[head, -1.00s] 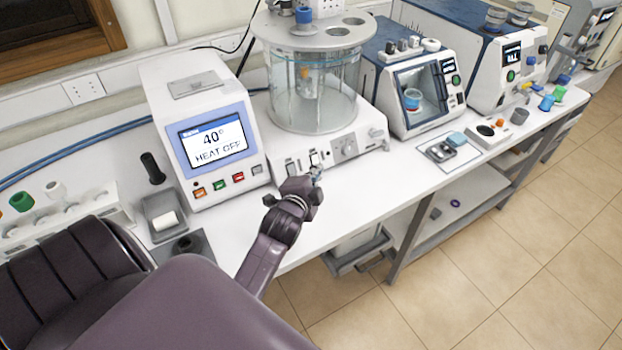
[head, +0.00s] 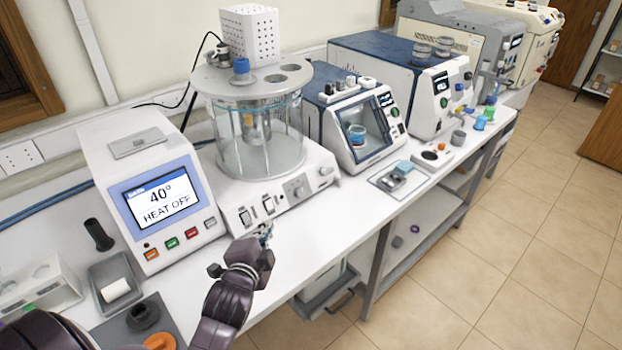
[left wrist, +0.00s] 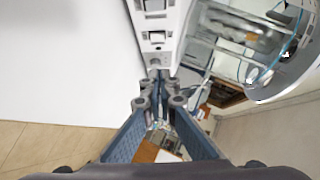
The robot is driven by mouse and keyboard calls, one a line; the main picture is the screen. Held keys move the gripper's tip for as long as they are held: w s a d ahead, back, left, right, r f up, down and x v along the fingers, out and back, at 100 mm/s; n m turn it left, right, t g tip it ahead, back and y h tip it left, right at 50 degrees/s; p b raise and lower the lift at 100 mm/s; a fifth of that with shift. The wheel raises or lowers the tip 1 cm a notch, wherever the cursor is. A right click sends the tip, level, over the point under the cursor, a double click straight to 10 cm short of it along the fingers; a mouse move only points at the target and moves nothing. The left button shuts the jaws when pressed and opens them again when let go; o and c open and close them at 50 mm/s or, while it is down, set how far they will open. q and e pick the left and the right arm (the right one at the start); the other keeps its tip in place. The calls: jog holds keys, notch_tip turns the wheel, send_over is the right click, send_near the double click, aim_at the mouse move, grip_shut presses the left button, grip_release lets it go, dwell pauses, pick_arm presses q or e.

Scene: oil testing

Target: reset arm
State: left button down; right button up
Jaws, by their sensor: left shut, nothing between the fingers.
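My left gripper (head: 265,232) is in front of the glass bath unit, near the switches on its white base, above the bench's front part. In the left wrist view the fingers (left wrist: 160,78) meet at their tips and hold nothing. The bath unit's white base with its switches (left wrist: 155,36) lies just beyond the fingertips there. I cannot tell whether the fingertips touch it. My right gripper shows in neither view.
The glass bath (head: 258,135) stands behind the gripper. A blue and white tester (head: 355,125) stands to the right. A grey tray (head: 398,178) lies on the white bench (head: 330,210). The tiled floor (head: 450,290) at right is clear.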

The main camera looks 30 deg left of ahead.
pick_arm(q)
jog(key=shift+f, duration=0.1)
